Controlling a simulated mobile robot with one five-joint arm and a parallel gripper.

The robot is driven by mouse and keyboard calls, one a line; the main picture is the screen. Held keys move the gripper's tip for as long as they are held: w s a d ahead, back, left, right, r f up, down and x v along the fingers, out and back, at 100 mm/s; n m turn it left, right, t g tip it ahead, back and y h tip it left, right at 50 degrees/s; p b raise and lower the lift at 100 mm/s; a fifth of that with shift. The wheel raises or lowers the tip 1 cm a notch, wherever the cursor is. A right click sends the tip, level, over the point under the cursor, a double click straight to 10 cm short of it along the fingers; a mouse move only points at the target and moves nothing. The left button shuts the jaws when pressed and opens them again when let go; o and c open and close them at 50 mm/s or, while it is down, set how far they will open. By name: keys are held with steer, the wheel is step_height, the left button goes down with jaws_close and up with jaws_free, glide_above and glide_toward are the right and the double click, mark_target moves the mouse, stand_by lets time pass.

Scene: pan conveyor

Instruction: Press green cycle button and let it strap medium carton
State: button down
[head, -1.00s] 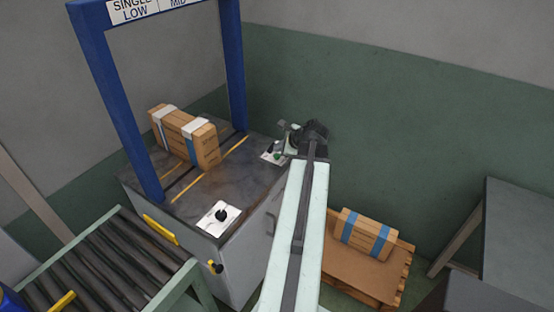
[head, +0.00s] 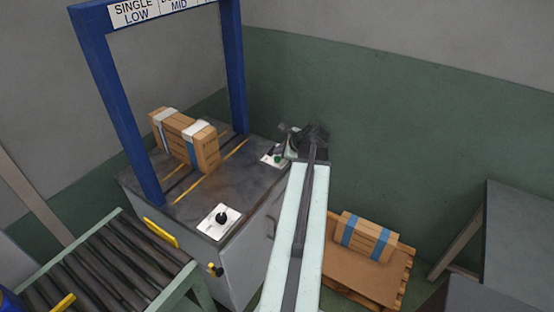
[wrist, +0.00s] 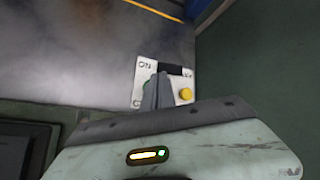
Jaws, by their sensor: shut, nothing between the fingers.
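The medium carton (head: 187,141) stands on the dark top of the strapping machine (head: 205,190), under its blue arch (head: 112,105). It has white pieces on its top edges and blue bands down its side. A white control plate (head: 268,155) lies at the machine's far right corner. The green button (wrist: 147,84) is mostly hidden behind my fingers. My gripper (wrist: 157,90) is shut and empty, its tips over the green button; I cannot tell whether they touch it.
A white plate with a black knob (head: 221,217) is at the machine's near corner. A roller conveyor (head: 100,265) is at lower left. A blue-strapped carton (head: 365,237) lies on a pallet (head: 365,278) right of my arm. A grey table (head: 520,235) stands far right.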

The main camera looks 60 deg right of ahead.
mark_target(279, 159)
steer(key=shift+f, duration=0.15)
stand_by(0.7)
steer(key=shift+f+b, duration=0.25)
steer(key=shift+b, duration=0.15)
steer(key=shift+f+b, duration=0.55)
stand_by(0.4)
steer(key=shift+r, duration=0.15)
steer(key=shift+r+p, duration=0.8)
steer(key=shift+p, duration=0.15)
steer(key=shift+r, duration=0.1)
step_height(279, 159, up, 5)
steer(key=p, duration=0.5)
stand_by(0.4)
